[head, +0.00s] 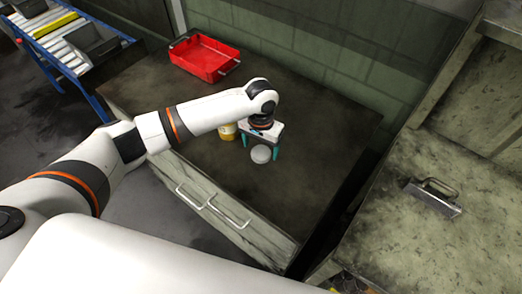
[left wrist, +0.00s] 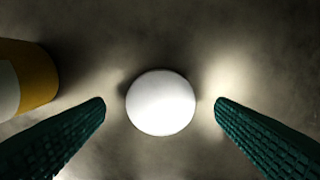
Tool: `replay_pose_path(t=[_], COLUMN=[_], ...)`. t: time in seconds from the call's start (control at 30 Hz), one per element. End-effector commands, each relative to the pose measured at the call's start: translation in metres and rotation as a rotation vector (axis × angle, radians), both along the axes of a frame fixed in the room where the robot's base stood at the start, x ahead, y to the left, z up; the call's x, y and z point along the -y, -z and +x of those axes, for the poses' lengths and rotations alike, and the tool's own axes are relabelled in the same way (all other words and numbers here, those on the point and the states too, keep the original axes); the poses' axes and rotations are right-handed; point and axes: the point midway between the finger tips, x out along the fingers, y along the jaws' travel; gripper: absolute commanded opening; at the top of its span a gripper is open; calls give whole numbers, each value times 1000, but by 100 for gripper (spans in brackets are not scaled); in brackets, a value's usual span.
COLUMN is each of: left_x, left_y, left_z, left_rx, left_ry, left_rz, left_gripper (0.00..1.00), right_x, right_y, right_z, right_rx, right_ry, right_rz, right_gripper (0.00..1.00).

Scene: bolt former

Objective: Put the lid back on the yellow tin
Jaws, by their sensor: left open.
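The yellow tin (head: 227,131) stands on the dark worktop, partly hidden behind my left gripper in the head view. In the left wrist view the tin (left wrist: 38,76) shows at the left edge with a pale label, cut off by the frame. A round pale lid (head: 261,154) is in front of the gripper; it shows as a white disc (left wrist: 160,102) in the left wrist view. My left gripper (head: 261,150) is open, its teal fingers (left wrist: 160,108) on either side of the lid with gaps on both sides. My right gripper is out of view.
A red tray (head: 203,58) sits at the back of the worktop (head: 310,110), by the green block wall. The worktop right of the lid is clear. A roller conveyor with grey bins (head: 88,40) stands at the far left. A metal bench with a handled plate (head: 434,198) is at the right.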

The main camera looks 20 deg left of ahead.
Motion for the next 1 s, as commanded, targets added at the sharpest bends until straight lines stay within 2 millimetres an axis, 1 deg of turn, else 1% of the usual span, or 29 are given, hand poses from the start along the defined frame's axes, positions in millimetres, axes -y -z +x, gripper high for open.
replay_pose_path(t=[0.1,0.17,0.5,0.57,0.6,0.8,1.0], left_x=[0,1,1,1,1,1,1], left_y=[13,16,17,17,17,17,17], left_z=[-1,0,0,0,0,0,0], left_rx=[-2,0,1,1,1,1,1], left_ry=[1,2,2,2,2,2,2], left_rz=[0,-1,-1,-1,-1,-1,-1], left_gripper=[79,79,79,71,64,32,31], right_x=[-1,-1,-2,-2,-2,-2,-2], right_y=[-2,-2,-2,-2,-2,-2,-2], right_z=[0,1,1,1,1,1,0], right_rx=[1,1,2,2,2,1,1], right_ry=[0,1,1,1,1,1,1], right_rz=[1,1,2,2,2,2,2], right_gripper=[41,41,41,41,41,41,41])
